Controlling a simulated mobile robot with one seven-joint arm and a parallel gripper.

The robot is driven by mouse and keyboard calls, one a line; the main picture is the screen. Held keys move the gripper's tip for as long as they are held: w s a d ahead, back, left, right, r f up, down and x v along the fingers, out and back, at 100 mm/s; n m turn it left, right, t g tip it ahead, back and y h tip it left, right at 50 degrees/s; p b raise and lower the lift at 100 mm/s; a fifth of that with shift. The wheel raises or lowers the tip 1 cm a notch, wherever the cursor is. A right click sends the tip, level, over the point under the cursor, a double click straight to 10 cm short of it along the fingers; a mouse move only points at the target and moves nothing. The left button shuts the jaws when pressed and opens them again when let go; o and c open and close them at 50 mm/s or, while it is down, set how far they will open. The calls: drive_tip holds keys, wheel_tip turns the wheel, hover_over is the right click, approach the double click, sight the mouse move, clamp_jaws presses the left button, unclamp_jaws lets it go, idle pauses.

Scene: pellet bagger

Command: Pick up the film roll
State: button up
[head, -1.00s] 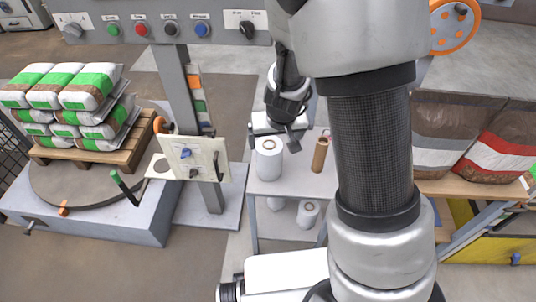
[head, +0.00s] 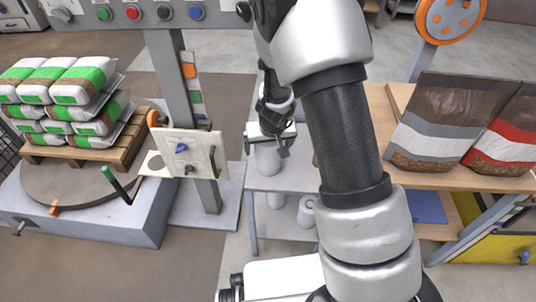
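The white film roll (head: 267,160) stands upright on the top of a small grey table (head: 290,180). My gripper (head: 266,150) is directly over the roll, pointing down. Its two fingers are apart, one towards each side of the roll's upper part, and they look open. The top of the roll is hidden by the gripper, and I cannot tell whether the fingers touch it. More white rolls (head: 307,210) are on the table's lower shelf.
My arm covers the table's right part and nearly all of a brown tube there. A post with a pale panel (head: 183,155) stands close on the left, beside a turntable (head: 60,190) with stacked bags. A wooden bench (head: 425,178) with filled bags is on the right.

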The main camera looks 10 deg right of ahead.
drive_tip(key=c, duration=1.4)
drive_tip(key=shift+r, duration=0.15)
drive_tip(key=shift+c, duration=0.4)
